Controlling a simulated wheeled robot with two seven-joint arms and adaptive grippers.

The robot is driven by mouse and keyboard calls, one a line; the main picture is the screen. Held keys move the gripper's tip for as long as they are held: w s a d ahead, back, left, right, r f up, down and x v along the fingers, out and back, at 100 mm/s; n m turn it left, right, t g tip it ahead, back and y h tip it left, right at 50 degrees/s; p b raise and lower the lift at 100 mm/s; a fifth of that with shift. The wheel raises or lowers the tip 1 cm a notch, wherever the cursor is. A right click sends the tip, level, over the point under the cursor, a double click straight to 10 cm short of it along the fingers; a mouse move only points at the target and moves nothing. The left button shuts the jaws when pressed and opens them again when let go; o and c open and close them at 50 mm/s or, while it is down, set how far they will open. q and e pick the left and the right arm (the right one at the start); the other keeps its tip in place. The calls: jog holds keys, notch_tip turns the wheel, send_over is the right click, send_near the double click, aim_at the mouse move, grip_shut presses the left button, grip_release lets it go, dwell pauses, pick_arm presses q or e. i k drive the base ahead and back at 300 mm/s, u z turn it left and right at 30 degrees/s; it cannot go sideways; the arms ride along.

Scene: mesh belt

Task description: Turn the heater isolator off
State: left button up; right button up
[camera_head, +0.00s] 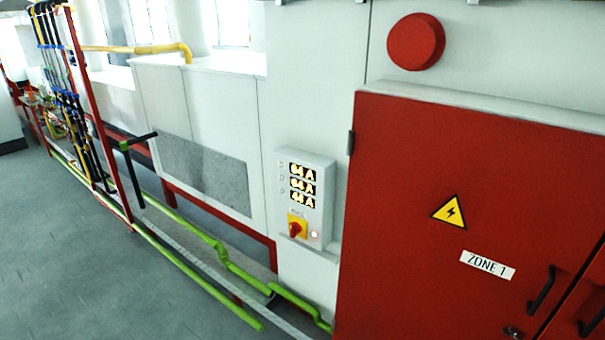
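The heater isolator is a red rotary handle (295,229) on a yellow plate (298,222), low on a small grey control box (318,205) fixed to the white wall. The handle is small in view and I cannot tell its exact position. Above it, three lit displays (302,185) show readings in A, the top two looking like 64 and the lowest like 44. A small light (314,234) glows to the right of the handle. Neither of my grippers shows in the head view.
A large red cabinet (440,200) labelled ZONE 1, with a yellow hazard sign and dark handles, stands right of the box. Green pipes (190,255) run low along the wall. A red frame with cables (75,110) stands at far left. Grey floor (90,260) is open at lower left.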

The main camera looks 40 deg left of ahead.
aim_at(295, 228)
jog(key=u, duration=1.3)
jog(key=k, duration=0.1)
jog(key=z, duration=0.05)
